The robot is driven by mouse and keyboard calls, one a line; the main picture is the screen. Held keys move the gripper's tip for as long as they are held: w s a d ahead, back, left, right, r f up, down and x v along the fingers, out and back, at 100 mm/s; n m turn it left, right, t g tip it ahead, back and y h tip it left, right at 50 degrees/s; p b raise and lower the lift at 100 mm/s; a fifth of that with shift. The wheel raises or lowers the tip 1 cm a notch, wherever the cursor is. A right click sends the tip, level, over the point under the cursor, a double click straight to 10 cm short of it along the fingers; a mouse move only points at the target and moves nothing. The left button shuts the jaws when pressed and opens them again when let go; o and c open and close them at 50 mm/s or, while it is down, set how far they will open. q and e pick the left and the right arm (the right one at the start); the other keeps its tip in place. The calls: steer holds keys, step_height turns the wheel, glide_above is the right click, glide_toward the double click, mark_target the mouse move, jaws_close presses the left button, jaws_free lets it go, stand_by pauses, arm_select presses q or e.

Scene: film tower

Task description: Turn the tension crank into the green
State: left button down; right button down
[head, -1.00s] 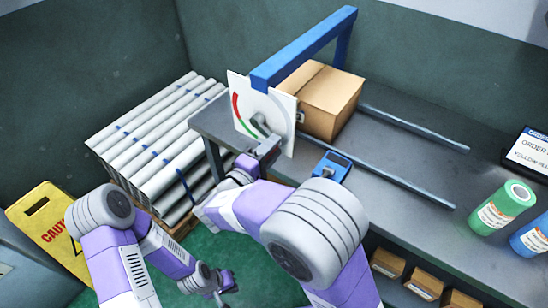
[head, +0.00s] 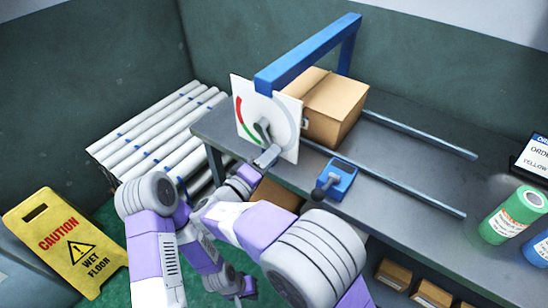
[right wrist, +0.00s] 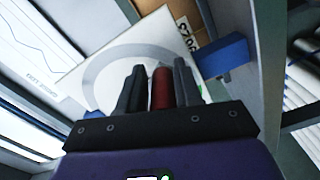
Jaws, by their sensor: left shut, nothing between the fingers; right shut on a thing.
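The tension dial is a white upright plate (head: 286,107) with a red arc and a green arc on its left side, under the blue frame (head: 308,54). The dark crank (head: 262,131) sits at the dial's middle. My right gripper (head: 267,156) is at the lower part of the plate, shut on the crank's handle, which the head view mostly hides. In the right wrist view the dark red crank handle (right wrist: 161,88) stands between the two fingers, with the plate (right wrist: 110,62) behind. My left gripper (head: 244,287) is shut and empty, low in front of the bench, away from the crank.
A cardboard box (head: 336,104) stands behind the plate on the grey bench (head: 400,185), with rails alongside. A blue device (head: 337,178) sits nearer the front edge. White tubes (head: 150,130) and a yellow caution sign (head: 65,242) are left.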

steer(key=shift+a+r, duration=0.1)
steer(key=shift+a, duration=0.2)
steer(key=c, duration=1.1)
jaws_free()
steer(key=shift+o, duration=0.9)
steer(key=shift+a, duration=0.1)
steer(key=shift+d, duration=0.2)
step_height(320, 180, up, 10)
steer(key=p, duration=0.3)
steer(key=shift+a+r, duration=0.1)
steer(key=shift+r, duration=0.1)
